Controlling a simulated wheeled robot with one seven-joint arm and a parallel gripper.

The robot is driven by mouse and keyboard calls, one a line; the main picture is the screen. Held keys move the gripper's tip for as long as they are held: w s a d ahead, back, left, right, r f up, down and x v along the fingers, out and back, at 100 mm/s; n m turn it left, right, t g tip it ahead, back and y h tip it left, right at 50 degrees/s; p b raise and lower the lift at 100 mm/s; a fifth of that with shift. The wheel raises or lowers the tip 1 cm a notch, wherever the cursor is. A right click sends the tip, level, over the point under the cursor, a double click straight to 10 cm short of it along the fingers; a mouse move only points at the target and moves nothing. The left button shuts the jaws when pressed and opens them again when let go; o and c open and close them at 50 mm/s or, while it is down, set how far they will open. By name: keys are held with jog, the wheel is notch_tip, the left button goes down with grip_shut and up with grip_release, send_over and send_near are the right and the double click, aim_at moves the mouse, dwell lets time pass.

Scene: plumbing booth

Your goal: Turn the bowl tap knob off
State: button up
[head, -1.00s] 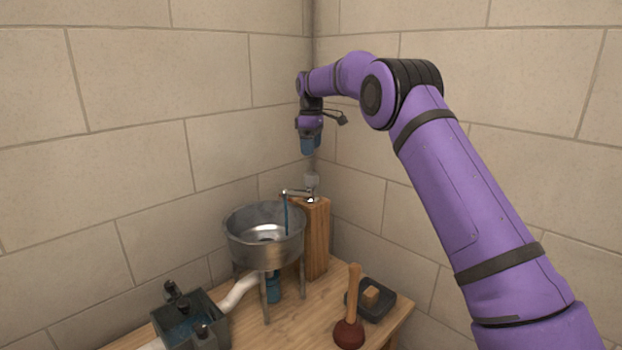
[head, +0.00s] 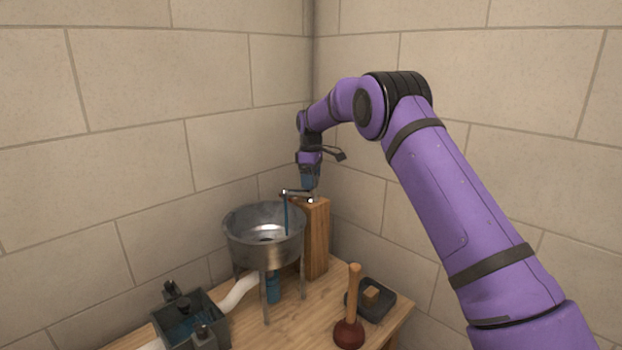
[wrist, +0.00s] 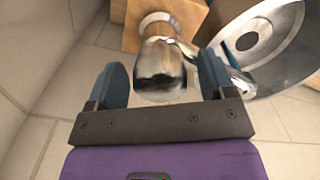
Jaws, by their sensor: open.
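The bowl tap stands on a wooden post (head: 317,240) beside the metal bowl (head: 265,240), its spout (head: 293,192) reaching over the bowl. A blue stream of water (head: 286,215) runs from the spout into the bowl. The shiny tap knob (wrist: 160,65) shows in the wrist view between the two blue fingers of my open gripper (wrist: 165,82). In the head view my gripper (head: 309,186) points down over the tap and hides most of the knob. I cannot tell whether the fingers touch it.
A plunger (head: 350,320) stands on the wooden table (head: 300,325) at the front right, beside a dark tray (head: 385,305) holding a small tan block. A grey box (head: 185,320) with water and a white pipe (head: 238,292) are at left. Walls stand close behind the tap.

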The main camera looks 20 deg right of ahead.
jog(key=c, duration=0.9)
jog(key=shift+m, duration=0.4)
jog(key=m, duration=0.7)
jog(key=shift+m, duration=0.3)
jog(key=m, duration=0.4)
jog(key=shift+m, duration=2.3)
